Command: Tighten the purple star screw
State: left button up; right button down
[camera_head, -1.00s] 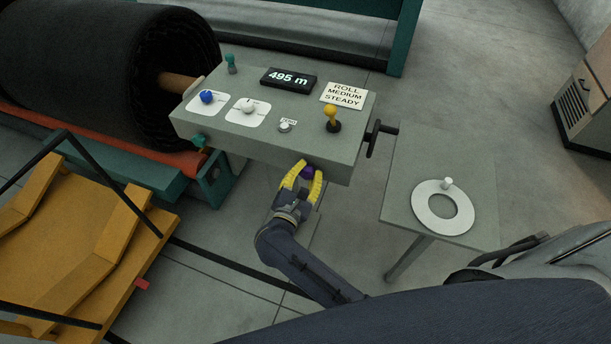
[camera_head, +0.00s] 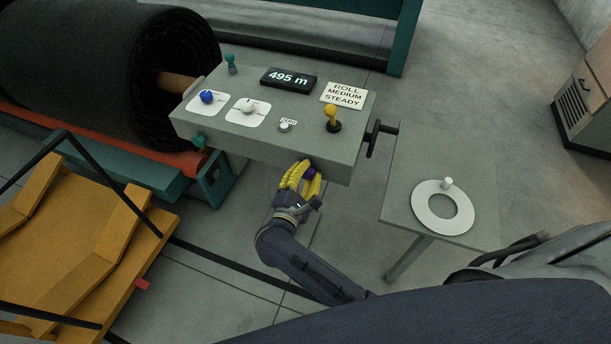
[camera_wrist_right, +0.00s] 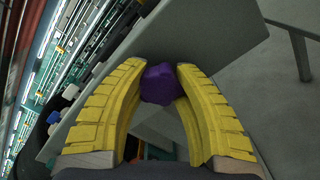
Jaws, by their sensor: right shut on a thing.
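The purple star screw (camera_head: 310,173) sits at the front face of the grey control box (camera_head: 255,148), near its lower right edge. In the right wrist view the purple star screw (camera_wrist_right: 159,84) is a dark purple lobed knob between two yellow ribbed fingers. My right gripper (camera_head: 303,176) is shut on it, and it also shows in the right wrist view (camera_wrist_right: 160,85) with a finger on each side of the knob. The screw's shaft is hidden. My left gripper is not in view.
The box top carries a blue knob (camera_head: 207,96), a white knob (camera_head: 248,105), a yellow lever (camera_head: 331,116) and a display (camera_head: 288,79). A crank handle (camera_head: 376,138) juts from its right side. A side table (camera_head: 400,190) holds a white ring (camera_head: 425,214).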

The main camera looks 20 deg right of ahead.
aim_at(306, 176)
jog(key=c, duration=1.1)
grip_release()
jog(key=shift+s+a, duration=0.15)
jog(key=shift+s, duration=0.05)
jog(key=shift+v, duration=1.3)
